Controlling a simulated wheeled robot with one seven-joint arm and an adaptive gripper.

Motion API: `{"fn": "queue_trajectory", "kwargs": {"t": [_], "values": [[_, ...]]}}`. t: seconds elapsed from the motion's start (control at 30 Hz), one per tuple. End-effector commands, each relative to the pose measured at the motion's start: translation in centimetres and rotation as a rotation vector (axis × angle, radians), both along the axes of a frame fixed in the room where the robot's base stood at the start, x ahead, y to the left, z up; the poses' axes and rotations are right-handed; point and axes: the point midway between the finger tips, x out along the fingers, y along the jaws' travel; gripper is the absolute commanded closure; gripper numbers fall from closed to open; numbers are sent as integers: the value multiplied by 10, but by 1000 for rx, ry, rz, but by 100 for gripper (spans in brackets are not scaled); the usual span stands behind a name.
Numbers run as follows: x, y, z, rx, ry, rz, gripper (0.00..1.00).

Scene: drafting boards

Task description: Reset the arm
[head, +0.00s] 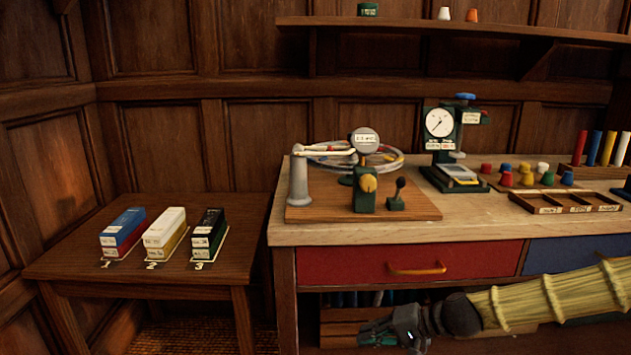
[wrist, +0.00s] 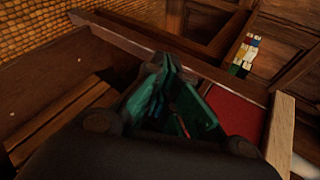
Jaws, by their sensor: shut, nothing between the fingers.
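My arm in its yellow sleeve reaches in from the lower right of the head view. My gripper (head: 368,335) hangs low in front of the workbench (head: 283,262), below the red drawer (head: 340,265) and near the open shelf under it. Its teal fingers also show in the wrist view (wrist: 163,68), close together and holding nothing. The gripper touches nothing that I can make out.
A side table (head: 80,235) at left bears several boxes in numbered places. The bench top holds a wooden-based device (head: 300,213), a dial gauge (head: 439,123), coloured pegs and a divided tray (head: 540,208). Open floor lies between table and bench.

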Motion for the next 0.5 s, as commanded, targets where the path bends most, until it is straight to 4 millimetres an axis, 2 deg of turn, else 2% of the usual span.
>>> {"fn": "queue_trajectory", "kwargs": {"t": [0.03,0.2,0.5], "values": [[-14,8,-29,-40,29,12,100],[-57,19,-107,-166,103,34,100],[-144,14,-222,-390,194,85,100]]}}
